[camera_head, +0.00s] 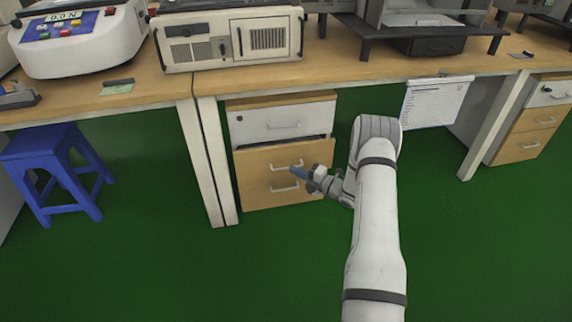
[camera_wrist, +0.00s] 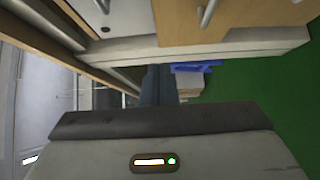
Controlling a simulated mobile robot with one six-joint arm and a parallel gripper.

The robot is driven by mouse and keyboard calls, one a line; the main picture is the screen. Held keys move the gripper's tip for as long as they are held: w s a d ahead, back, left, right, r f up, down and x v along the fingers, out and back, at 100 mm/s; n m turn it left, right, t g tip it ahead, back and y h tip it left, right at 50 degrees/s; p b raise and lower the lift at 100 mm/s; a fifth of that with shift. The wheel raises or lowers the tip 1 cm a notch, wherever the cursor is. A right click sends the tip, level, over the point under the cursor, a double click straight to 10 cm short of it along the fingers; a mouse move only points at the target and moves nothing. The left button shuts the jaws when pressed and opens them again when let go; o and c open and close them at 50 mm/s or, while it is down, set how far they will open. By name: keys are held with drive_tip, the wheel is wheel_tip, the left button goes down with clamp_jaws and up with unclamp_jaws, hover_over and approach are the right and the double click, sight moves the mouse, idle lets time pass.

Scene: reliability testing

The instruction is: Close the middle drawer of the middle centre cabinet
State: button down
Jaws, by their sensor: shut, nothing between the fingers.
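The middle centre cabinet (camera_head: 232,108) stands under the desk, with a pale grey top drawer (camera_head: 255,124) and wooden fronts below. The middle drawer (camera_head: 255,160) stands out a little from the cabinet, with a dark gap above its front edge. Its handle (camera_head: 290,166) is a pale bar.
A desk leg (camera_head: 217,160) stands just left of the cabinet, and a blue stool (camera_head: 45,145) is farther left. A paper sheet (camera_head: 435,103) hangs from the desk edge at right. Another cabinet (camera_head: 530,125) stands at far right. The green floor (camera_head: 280,270) in front is clear.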

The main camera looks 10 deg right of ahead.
sight(265, 151)
drive_tip(key=b+x, duration=0.1)
drive_tip(key=x, duration=0.2)
drive_tip(key=w+d+b+x, duration=0.1)
drive_tip(key=x, duration=0.3)
drive_tip(key=b+x, duration=0.2)
drive_tip(key=x, duration=0.2)
drive_tip(key=shift+w+d+f, duration=0.15)
drive_tip(key=shift+w, duration=0.75)
